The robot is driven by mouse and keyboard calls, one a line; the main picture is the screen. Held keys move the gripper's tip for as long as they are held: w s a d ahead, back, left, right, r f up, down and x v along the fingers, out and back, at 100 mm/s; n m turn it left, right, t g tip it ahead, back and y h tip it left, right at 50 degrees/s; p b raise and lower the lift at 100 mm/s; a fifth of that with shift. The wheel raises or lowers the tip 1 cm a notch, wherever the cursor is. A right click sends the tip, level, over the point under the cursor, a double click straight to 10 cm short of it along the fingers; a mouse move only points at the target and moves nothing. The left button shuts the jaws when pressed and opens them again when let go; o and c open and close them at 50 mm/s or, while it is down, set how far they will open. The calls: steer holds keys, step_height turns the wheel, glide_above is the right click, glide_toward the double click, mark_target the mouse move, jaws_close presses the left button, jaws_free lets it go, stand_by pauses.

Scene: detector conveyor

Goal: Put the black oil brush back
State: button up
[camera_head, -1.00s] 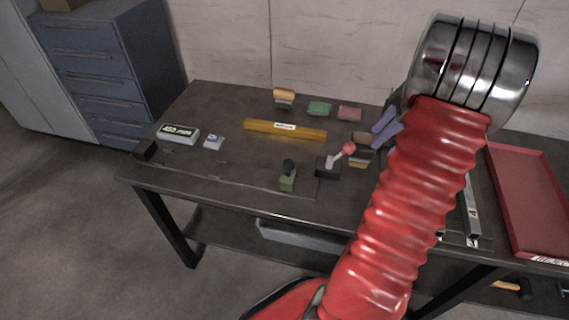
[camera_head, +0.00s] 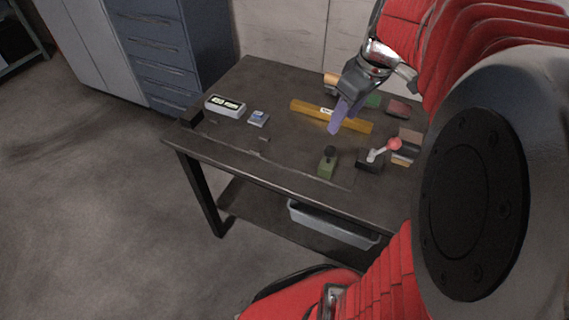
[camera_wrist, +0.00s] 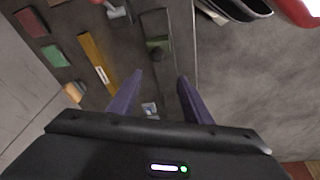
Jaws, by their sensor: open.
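I cannot surely pick out the black oil brush. A small green block with a black top (camera_head: 327,164) stands near the front edge of the dark workbench (camera_head: 285,160); it also shows in the wrist view (camera_wrist: 158,46), ahead of the fingers. I cannot tell if the black top is a brush. My gripper (camera_head: 346,116) has two purple fingers, spread apart and empty. In the head view it hangs over the bench, by the yellow bar (camera_head: 308,111). In the wrist view its fingertips (camera_wrist: 160,76) stand apart with bench surface between them.
A lever with a red knob (camera_head: 394,144) stands right of the green block. A white display box (camera_head: 225,105) and a small blue-white item (camera_head: 258,119) lie at the left. Coloured blocks sit at the back. A grey bin (camera_head: 325,222) is on the lower shelf.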

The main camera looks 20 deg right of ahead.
steer(key=s+a+m+t, duration=0.1)
steer(key=s+a+m, duration=0.1)
steer(key=s+a, duration=0.3)
steer(key=s+a+m+t, duration=0.1)
steer(key=s+a, duration=0.3)
steer(key=a, duration=0.9)
steer(key=shift+s+a+r+m+t+h, duration=0.3)
steer(key=shift+s+r+m+t, duration=0.1)
steer(key=shift+m, duration=0.2)
steer(key=shift+c, duration=0.2)
